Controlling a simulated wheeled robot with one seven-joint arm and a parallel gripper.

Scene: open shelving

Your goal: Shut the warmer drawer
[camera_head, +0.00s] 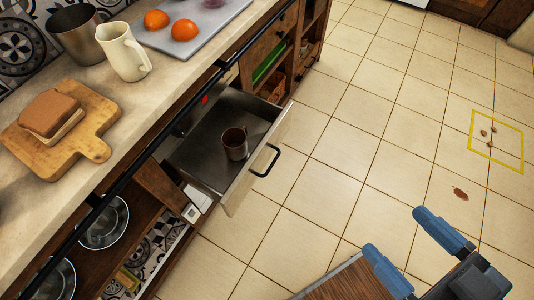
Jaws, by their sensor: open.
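The warmer drawer (205,165) is pulled out from under the counter, left of the picture's middle. Its pale front panel (240,190) has a black bar handle (268,160) on the outside. A brown mug (234,143) stands inside the drawer. My gripper (412,240) is at the lower right, over the floor. Its two blue fingers are apart with nothing between them. It is well clear of the drawer front and handle.
On the counter (188,65) are bread on a wooden board (88,142), a white jug (124,50), a metal pot (75,33) and a tray (215,30) with oranges. A black rail runs along its edge. Tiled floor (350,120) lies open right of the drawer.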

